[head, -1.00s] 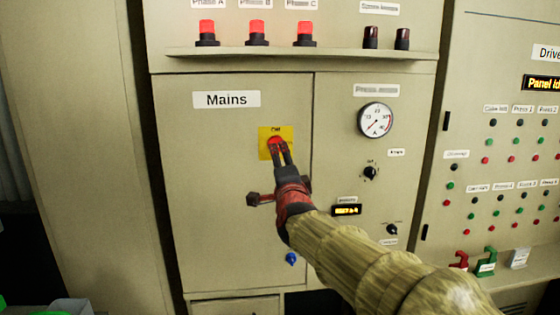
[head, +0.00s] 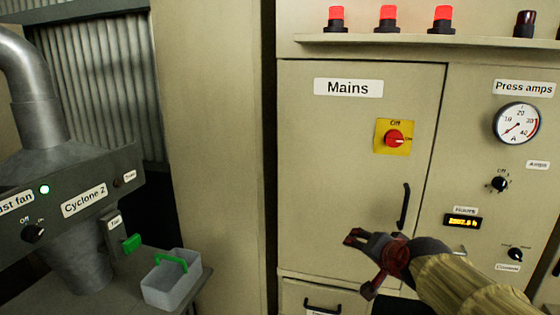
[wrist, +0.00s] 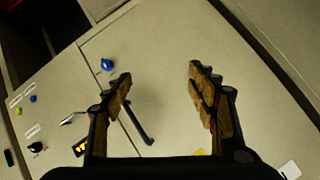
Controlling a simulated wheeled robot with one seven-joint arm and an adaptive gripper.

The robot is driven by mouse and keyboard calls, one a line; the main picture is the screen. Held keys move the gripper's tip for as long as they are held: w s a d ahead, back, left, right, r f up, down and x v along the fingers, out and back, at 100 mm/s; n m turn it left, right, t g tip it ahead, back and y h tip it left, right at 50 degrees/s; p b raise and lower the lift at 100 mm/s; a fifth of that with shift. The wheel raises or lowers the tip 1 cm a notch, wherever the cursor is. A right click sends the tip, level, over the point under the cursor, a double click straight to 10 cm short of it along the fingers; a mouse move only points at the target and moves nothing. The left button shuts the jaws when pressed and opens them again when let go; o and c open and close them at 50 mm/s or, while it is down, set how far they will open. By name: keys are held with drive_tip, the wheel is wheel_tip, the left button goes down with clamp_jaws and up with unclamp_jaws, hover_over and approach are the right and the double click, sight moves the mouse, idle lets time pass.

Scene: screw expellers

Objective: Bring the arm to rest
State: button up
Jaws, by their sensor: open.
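My gripper (head: 352,238) is in front of the Mains cabinet door, below and left of the red rotary switch (head: 395,138) on its yellow plate. It is apart from the switch and holds nothing. In the wrist view the two fingers of my gripper (wrist: 160,82) are spread wide, with only the cabinet front between and beyond them. The red switch's grip looks roughly sideways, toward a small label at its right. My arm comes in from the lower right of the head view.
The Mains door handle (head: 403,206) is close above my gripper. A drawer handle (head: 322,303) sits below. A shelf (head: 340,40) carries three red lamps. At left are the Cyclone 2 panel (head: 84,199) and a grey bin with a green handle (head: 172,285).

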drive_tip(key=s+a+f+n+g, duration=0.1)
drive_tip(key=s+f+n, duration=0.3)
drive_tip(key=s, duration=1)
drive_tip(key=s+a+f+n+g, duration=0.1)
drive_tip(key=s+f+n+g, duration=0.2)
drive_tip(key=s, duration=1.1)
drive_tip(key=shift+a+f+n+g, duration=0.15)
drive_tip(key=shift+f+n+g, duration=0.25)
drive_tip(key=shift+f+g, duration=0.55)
drive_tip(key=shift+f, duration=0.1)
